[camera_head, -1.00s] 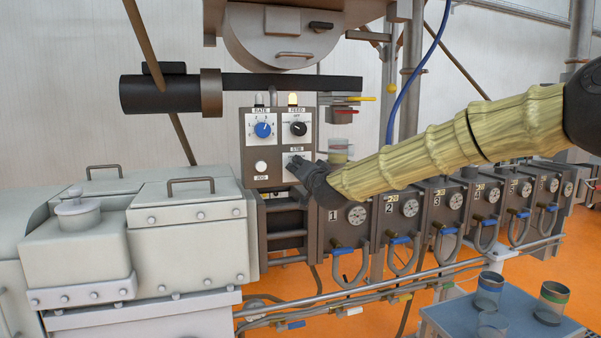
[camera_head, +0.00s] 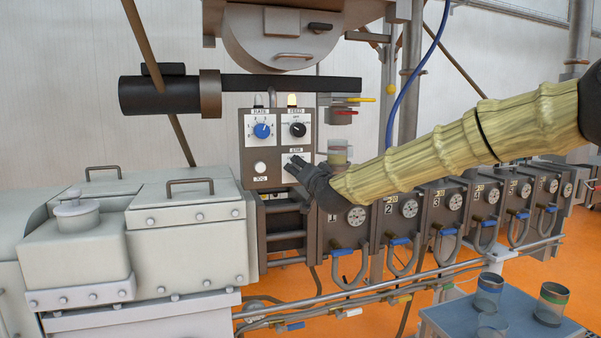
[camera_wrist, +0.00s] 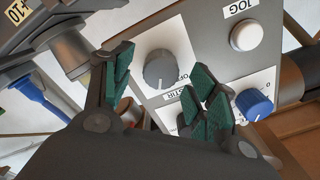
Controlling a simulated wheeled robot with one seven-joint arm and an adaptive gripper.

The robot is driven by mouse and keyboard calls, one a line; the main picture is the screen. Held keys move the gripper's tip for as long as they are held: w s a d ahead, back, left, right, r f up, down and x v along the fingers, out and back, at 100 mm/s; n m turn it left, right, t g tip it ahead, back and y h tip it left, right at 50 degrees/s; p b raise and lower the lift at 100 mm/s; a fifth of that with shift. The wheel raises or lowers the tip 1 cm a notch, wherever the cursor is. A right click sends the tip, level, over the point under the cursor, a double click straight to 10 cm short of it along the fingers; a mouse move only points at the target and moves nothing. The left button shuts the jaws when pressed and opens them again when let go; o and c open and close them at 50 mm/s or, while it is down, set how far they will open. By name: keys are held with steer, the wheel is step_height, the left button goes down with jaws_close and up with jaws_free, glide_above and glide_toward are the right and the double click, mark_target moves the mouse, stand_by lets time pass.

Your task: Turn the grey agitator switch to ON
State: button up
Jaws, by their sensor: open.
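The grey agitator switch (camera_wrist: 158,69) is a round knob on a white plate, seen in the wrist view beside the labels STIR and OFF. Its pointer direction is hard to tell. My gripper (camera_wrist: 162,78) is open, with green-padded fingers on either side of the knob in the picture. I cannot tell whether they touch it.
The blue RATE knob (camera_head: 262,130), black FEED knob (camera_head: 298,129) and white JOG button (camera_head: 260,167) share the panel. A small cup (camera_head: 338,151) stands just right of it. Numbered barrel blocks with gauges (camera_head: 356,216) lie below my arm.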

steer(key=v, duration=1)
steer(key=shift+s, duration=0.1)
steer(key=s+d+f+n+g+h, duration=0.1)
steer(key=s+f+g, duration=0.25)
steer(key=f, duration=1.45)
steer(key=s+d+f+n+g+h, duration=0.15)
steer(key=s+f, duration=0.25)
steer(key=f, duration=1.4)
steer(key=s+d+f+g, duration=0.2)
steer(key=s+f, duration=0.5)
steer(key=f, duration=0.3)
steer(key=s+d+f+g, duration=0.3)
steer(key=s+f, duration=0.4)
steer(key=f, duration=0.2)
steer(key=s+d+f+g+h, duration=0.1)
steer(key=s+f, duration=0.4)
steer(key=s, duration=0.6)
steer(key=s+d+f+n+g+h, duration=0.1)
steer(key=s+d+f+g, duration=0.2)
steer(key=s, duration=0.9)
steer(key=s+d+f+n+g+h+p, duration=0.1)
steer(key=s+d+f+g, duration=0.2)
steer(key=s+d+f, duration=0.4)
steer(key=s, duration=0.4)
steer(key=shift+s+d+f, duration=0.2)
steer(key=shift+s+f, duration=0.05)
steer(key=shift+f, duration=0.15)
